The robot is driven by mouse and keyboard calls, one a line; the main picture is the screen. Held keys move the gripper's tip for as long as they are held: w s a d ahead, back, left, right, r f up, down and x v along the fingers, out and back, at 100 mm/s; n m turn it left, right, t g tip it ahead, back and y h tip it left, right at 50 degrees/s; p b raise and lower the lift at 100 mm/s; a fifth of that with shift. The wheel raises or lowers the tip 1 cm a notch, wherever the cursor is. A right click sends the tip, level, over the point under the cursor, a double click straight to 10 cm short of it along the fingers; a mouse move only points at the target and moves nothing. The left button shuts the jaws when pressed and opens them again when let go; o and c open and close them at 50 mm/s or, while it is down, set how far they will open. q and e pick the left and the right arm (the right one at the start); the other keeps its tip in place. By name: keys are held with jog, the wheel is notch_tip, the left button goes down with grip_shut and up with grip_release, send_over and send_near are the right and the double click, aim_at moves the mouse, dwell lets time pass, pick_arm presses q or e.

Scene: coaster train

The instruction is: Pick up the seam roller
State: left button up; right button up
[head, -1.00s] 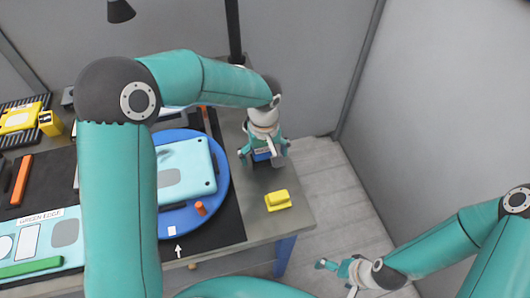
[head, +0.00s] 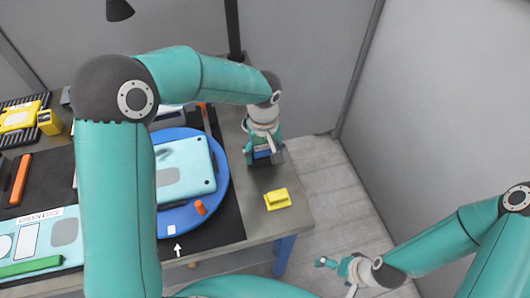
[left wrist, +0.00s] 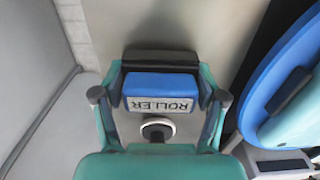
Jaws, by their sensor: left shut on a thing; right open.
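The blue holder (left wrist: 160,90) with a ROLLER label stands near the back right of the table; it shows partly under my left gripper in the head view (head: 263,154). A round pale and dark end (left wrist: 158,130), apparently of the seam roller, shows between my left fingers in the left wrist view. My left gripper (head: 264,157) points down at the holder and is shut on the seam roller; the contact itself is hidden. My right gripper (head: 337,264) is open and empty, low at the right, off the table.
A yellow block (head: 277,199) lies near the table's right edge, in front of the holder. A blue round plate (head: 222,192) carrying a light teal case (head: 188,172) is left of the holder. An orange peg (head: 200,207) stands on the plate. Grey walls stand behind and right.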

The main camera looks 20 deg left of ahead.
aim_at(264, 147)
pick_arm(q)
notch_tip(264, 147, up, 20)
jog(key=shift+f, duration=0.15)
dwell(0.3)
